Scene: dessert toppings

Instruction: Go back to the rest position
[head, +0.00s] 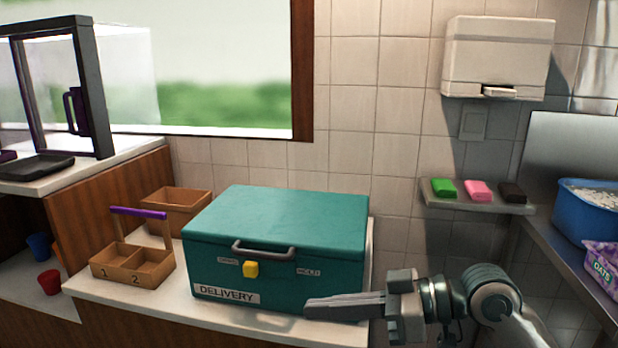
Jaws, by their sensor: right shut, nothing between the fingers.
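My right gripper (318,307) comes in from the lower right, with its fingers pointing left. It is shut and empty, in front of the lower right part of the teal delivery box (275,225) in the picture. I cannot tell whether the fingers touch the box. The box lid is closed, with a grey handle and a yellow latch on its front. My left gripper is not in view.
A wooden two-compartment carrier (133,263) with a purple handle stands left of the box, before a brown open box (176,205). A small shelf (478,203) holds green, pink and black blocks.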

